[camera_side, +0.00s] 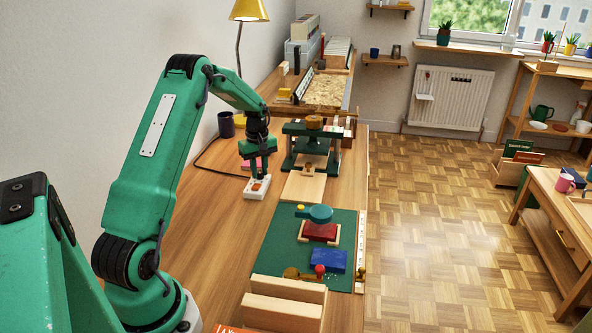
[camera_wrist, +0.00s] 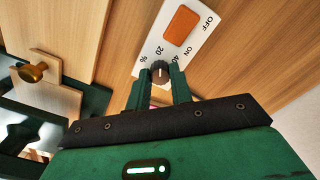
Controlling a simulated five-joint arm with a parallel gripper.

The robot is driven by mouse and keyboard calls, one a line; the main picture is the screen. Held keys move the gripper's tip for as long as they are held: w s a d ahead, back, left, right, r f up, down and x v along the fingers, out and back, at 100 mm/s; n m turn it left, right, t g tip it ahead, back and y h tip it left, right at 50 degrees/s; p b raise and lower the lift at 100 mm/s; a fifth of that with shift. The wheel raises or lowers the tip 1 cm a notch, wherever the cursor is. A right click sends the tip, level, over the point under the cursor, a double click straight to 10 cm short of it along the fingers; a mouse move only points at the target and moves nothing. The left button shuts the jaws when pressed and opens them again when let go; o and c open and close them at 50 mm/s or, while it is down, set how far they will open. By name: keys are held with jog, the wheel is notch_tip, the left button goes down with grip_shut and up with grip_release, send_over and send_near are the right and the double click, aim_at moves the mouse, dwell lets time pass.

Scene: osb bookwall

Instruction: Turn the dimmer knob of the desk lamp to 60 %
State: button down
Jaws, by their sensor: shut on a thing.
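The desk lamp's white dimmer box (camera_side: 251,193) lies on the wooden bench below my gripper (camera_side: 259,168). The rest of the scale is hidden by the fingers, and I cannot read the knob's setting. The lamp's yellow shade (camera_side: 249,10) is at the top of the side view.
A green press-like frame (camera_side: 311,130) stands close to the right of my gripper, with a wooden board (camera_side: 304,187) before it. A dark mug (camera_side: 226,124) stands behind to the left. A green mat (camera_side: 275,240) with several tools lies nearer. Bare bench is left of the box.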

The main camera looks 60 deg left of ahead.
aim_at(260, 172)
jog(key=m, duration=1.1)
jog(key=shift+m, duration=0.3)
jog(key=m, duration=0.6)
jog(key=shift+r, duration=0.1)
jog(key=m, duration=0.5)
jog(key=shift+m, duration=0.3)
jog(key=c, duration=1.2)
grip_release()
jog(key=shift+c, duration=0.2)
jog(key=shift+r, duration=3.85)
